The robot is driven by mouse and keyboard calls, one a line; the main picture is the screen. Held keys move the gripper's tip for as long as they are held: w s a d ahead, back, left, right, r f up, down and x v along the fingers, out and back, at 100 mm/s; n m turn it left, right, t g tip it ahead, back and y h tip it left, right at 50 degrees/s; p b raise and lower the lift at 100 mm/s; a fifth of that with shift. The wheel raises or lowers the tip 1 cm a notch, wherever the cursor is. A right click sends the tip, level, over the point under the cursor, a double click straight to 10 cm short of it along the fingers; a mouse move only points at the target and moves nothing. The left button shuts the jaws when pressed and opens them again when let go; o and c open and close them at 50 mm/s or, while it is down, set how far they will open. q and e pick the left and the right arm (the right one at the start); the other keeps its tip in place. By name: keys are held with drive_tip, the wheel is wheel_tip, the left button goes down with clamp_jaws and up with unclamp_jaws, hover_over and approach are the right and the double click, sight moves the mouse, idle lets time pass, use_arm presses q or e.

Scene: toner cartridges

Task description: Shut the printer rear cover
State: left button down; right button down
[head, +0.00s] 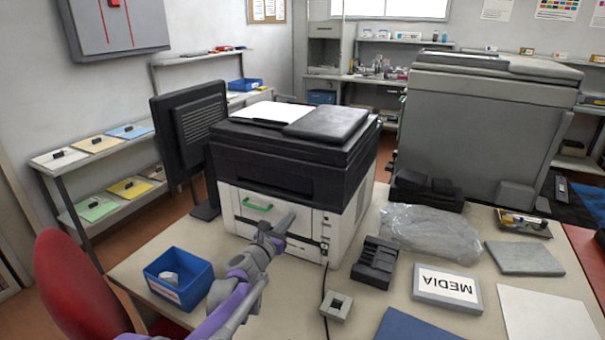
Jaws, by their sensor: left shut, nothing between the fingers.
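The printer (348,205) stands on the beige desk, with a black top and a white lower body. The panel that looks like its rear cover (232,208) is on the white face towards me and has a green handle (257,207). It stands upright, about flush with the body; I cannot tell if a small gap is left. My left gripper (287,221) is shut and empty, in front of the white face, right of the green handle. I cannot tell whether it touches the panel. My arm hides part of the lower face. My right gripper is not in view.
A black monitor (190,132) stands close left of the printer. A blue bin (178,277) is left of my arm. A black part (376,262), a plastic bag (432,233) and a MEDIA box (447,288) lie to the right. A red chair (78,282) is at front left.

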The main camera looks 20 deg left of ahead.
use_arm(q)
drive_tip(key=s, duration=0.8)
drive_tip(key=shift+a, duration=0.35)
